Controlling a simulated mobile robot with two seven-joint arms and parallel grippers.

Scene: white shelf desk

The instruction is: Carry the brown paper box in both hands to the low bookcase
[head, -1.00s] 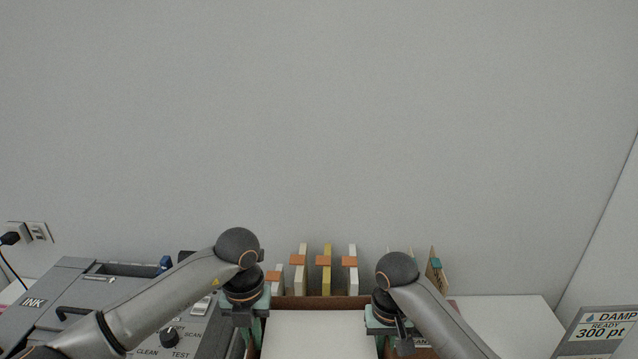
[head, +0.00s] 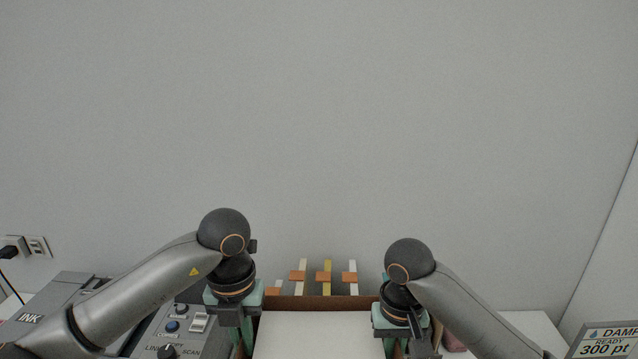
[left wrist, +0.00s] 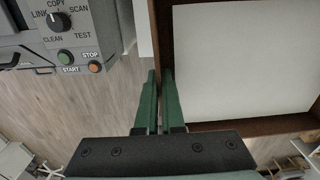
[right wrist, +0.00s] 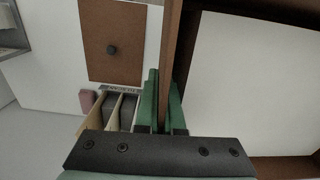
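The brown paper box (head: 318,302) is at the bottom middle of the head view, with white paper (head: 318,335) filling its inside. Its near part is cut off by the frame. My left gripper (head: 240,335) is on its left wall; in the left wrist view the green fingers (left wrist: 160,102) are closed on both sides of that wall (left wrist: 160,40). My right gripper (head: 402,335) is on its right wall; in the right wrist view its fingers (right wrist: 163,100) pinch that wall (right wrist: 172,40). I cannot pick out the low bookcase in these views.
A grey copier (head: 165,325) stands close at the left. Upright files with orange labels (head: 325,277) stand behind the box. A display (head: 605,340) is at the lower right. White desk top (head: 535,325) shows on the right. A wall closes off the back.

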